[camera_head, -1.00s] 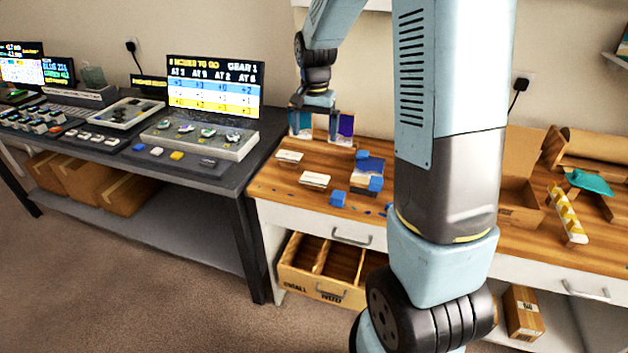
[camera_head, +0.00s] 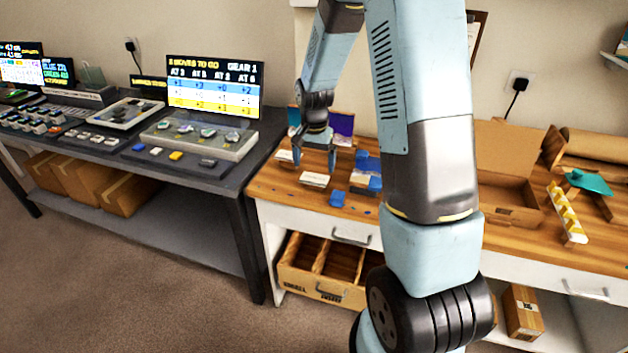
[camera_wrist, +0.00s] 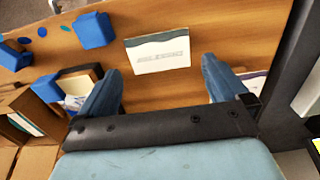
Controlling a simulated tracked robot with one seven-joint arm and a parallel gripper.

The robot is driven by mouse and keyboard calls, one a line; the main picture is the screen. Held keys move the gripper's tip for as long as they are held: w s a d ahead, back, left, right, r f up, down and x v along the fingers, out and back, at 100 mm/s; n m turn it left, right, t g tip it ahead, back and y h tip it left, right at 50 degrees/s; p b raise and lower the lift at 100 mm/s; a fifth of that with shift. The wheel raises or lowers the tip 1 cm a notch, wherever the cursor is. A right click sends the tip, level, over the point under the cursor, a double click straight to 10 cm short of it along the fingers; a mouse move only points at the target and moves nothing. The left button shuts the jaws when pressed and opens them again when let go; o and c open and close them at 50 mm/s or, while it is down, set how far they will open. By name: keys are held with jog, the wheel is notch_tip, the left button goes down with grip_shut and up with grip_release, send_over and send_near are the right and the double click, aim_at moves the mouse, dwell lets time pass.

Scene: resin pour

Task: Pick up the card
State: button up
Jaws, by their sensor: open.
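A white card (camera_head: 314,180) with a dark band along one edge and faint print lies flat on the wooden bench. In the wrist view this card (camera_wrist: 158,56) lies just beyond the fingertips, between their lines. A second pale card (camera_head: 285,156) lies to its left and farther back; the right finger partly hides what seems to be this card (camera_wrist: 256,84) in the wrist view. My gripper (camera_head: 314,160) is open and empty, low above the bench by the cards. Its two blue fingers (camera_wrist: 161,70) stand wide apart. I cannot tell its exact height.
Blue blocks (camera_head: 337,198) and a small open box (camera_wrist: 78,88) are close by on the bench. Upright coloured panels (camera_head: 341,125) stand behind my gripper. A dark table (camera_head: 236,180) with screens adjoins at left. An open cardboard box (camera_head: 500,185) stands at right.

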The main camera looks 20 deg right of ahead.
aim_at(314, 179)
jog(key=shift+s+f, duration=0.1)
jog(key=shift+f, duration=1.9)
jog(key=shift+f, duration=0.25)
jog(key=shift+c, duration=0.5)
jog(key=c, duration=0.4)
